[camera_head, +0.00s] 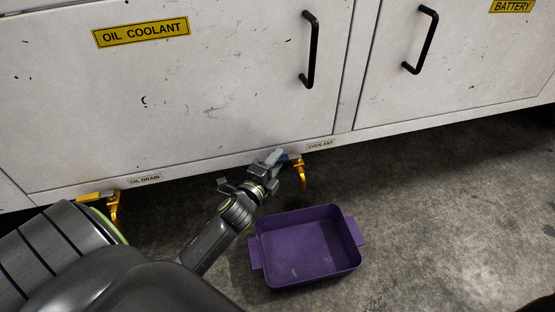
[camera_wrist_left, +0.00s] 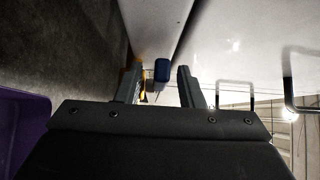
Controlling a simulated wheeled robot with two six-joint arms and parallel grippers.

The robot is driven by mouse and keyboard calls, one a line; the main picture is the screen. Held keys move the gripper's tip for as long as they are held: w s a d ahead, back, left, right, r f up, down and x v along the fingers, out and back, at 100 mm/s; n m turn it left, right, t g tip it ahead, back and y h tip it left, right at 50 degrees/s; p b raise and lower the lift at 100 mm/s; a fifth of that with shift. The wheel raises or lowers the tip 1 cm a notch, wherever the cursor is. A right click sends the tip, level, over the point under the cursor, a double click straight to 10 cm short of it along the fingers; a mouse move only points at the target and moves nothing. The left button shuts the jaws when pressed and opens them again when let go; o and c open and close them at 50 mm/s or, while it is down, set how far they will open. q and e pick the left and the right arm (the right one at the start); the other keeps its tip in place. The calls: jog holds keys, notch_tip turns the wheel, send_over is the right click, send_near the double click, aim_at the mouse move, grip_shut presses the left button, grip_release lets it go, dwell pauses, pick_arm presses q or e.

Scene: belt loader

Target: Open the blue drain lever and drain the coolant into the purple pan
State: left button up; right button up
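The blue drain lever (camera_head: 284,158) sits at the top of the yellow coolant spout (camera_head: 302,176), under the COOLANT label (camera_head: 320,144). My left gripper (camera_head: 268,160) is at the lever, partly covering it. In the left wrist view the blue lever end (camera_wrist_left: 162,70) shows between the two spread fingers of my left gripper (camera_wrist_left: 160,85), with gaps on both sides. The purple pan (camera_head: 260,228) lies on the floor below the spout and looks empty. Its edge also shows in the left wrist view (camera_wrist_left: 22,120). My right gripper is not in view.
A white cabinet (camera_head: 230,90) with black handles (camera_head: 310,50) stands behind. A second yellow spout (camera_head: 113,205) hangs by the OIL DRAIN label (camera_head: 145,180) at left, near my arm.

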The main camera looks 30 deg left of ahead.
pick_arm(q)
jog(key=shift+w+a, duration=0.1)
jog(key=shift+w, duration=0.55)
grip_shut()
